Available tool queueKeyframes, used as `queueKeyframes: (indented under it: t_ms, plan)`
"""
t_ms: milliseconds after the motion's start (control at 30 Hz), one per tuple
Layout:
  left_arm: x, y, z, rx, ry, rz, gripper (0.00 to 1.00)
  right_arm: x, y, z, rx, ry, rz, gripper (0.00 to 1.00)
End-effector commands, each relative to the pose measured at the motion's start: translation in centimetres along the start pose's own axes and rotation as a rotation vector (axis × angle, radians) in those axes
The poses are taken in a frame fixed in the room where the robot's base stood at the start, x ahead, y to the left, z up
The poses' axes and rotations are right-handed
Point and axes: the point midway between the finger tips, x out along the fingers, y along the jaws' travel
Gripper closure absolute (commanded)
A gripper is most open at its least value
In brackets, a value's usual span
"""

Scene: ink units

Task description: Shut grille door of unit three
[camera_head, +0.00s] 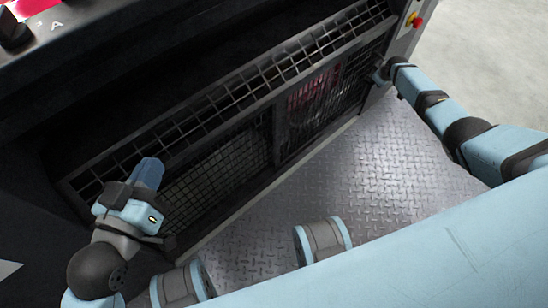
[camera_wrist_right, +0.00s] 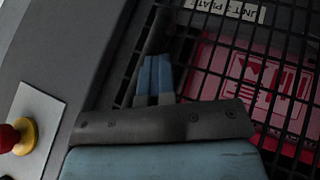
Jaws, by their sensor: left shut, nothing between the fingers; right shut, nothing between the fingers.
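The grille door (camera_head: 215,172) of the unit is a dark frame with wire mesh, running diagonally across the head view. It also fills the right of the right wrist view (camera_wrist_right: 285,45). I cannot tell whether it is fully shut. My left gripper (camera_head: 148,173) is shut and empty, in front of the door's left end. My right gripper (camera_head: 379,75) is shut and empty at the door's right end. In the right wrist view its blue fingertips (camera_wrist_right: 155,75) are at the mesh edge; contact is unclear.
A pink-red plate (camera_wrist_right: 270,90) and a white label (camera_wrist_right: 243,10) show behind the mesh. A red and yellow button (camera_head: 414,20) is on the right post. Grey tread-plate floor (camera_head: 370,165) lies in front. A control panel (camera_head: 45,25) is at upper left.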

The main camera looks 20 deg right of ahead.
Motion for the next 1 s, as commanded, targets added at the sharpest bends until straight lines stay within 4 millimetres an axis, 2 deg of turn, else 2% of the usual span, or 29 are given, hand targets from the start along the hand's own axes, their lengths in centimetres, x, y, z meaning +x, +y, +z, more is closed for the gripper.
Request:
queueKeyframes:
  t_ms: [733, 833, 1000]
  plan:
    - [0.0, 0.0, 0.2, 0.001, -0.015, 0.001, 1.0, -0.2, 1.1, -0.1, 0.001, 0.005, 0.013, 1.0]
    - [-0.1, 0.1, -0.8, 0.001, 0.01, -0.002, 1.0, -0.7, 0.6, -0.3, -0.001, 0.004, 0.011, 1.0]
    - [-0.5, 0.7, -4.2, 0.001, 0.113, -0.013, 1.0, -1.7, -1.4, -0.7, -0.003, 0.001, 0.002, 1.0]
